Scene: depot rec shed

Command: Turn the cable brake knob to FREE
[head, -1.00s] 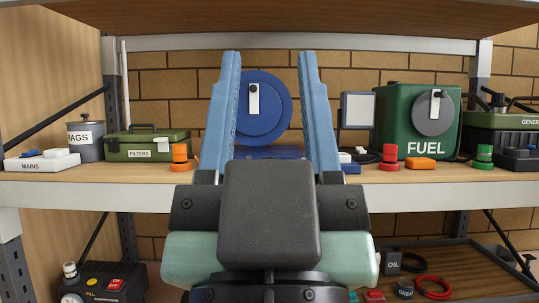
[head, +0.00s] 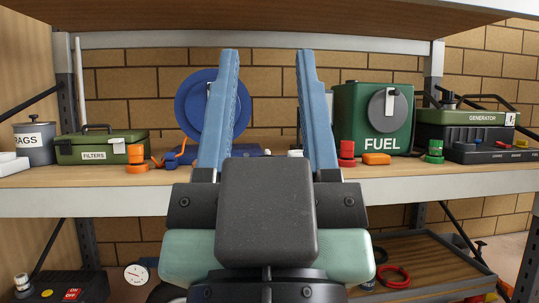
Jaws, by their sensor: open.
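A blue reel (head: 190,105) with a large round disc and a blue base stands on the shelf. A pale strip with a dark piece at its top is on the disc's face, now mostly behind my left finger. I cannot make out a FREE label or tell which part is the cable brake knob. My gripper (head: 267,55) is open and empty, pointing at the shelf. I see no contact with the reel.
A green FUEL tank (head: 350,105) with a grey dial stands right of my gripper, then a GENERATOR unit (head: 465,120). A red knob-like piece (head: 347,153), an orange one (head: 135,158) and a green one (head: 434,151) sit near the front edge. A FILTERS box (head: 90,148) is at left.

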